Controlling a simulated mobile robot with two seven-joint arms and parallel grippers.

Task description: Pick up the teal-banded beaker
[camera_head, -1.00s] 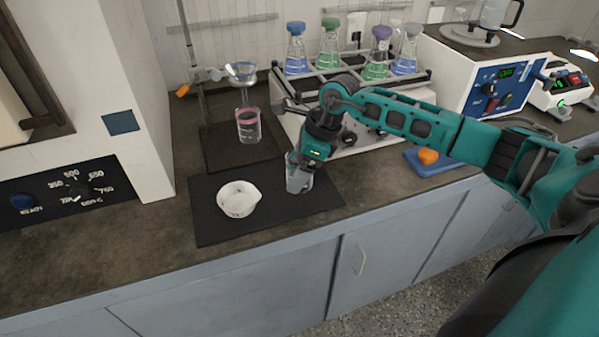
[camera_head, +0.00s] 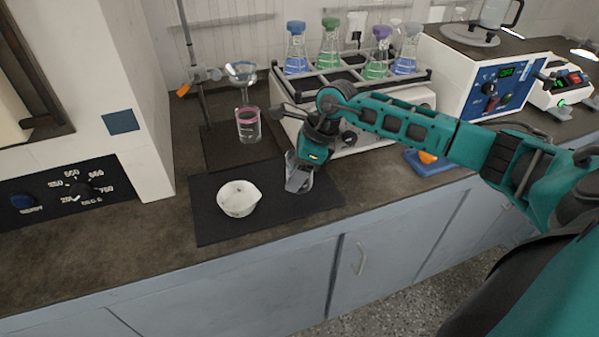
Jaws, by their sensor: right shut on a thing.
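A clear glass beaker (camera_head: 297,185) is at the right part of the black mat (camera_head: 225,232), mostly covered by my right gripper. Its band is hidden, so I cannot see its colour. My right gripper (camera_head: 299,182) reaches down from above and is shut on this beaker. I cannot tell whether the beaker's base touches the mat. Another beaker (camera_head: 248,126) with a pink band stands on a darker base under a glass funnel (camera_head: 241,72). My left gripper is not in view.
A white bowl (camera_head: 238,199) sits on the mat left of my gripper. A shaker (camera_head: 395,102) with several capped flasks stands behind. A blue pad (camera_head: 437,168) with an orange item is at the right. The counter's front left is clear.

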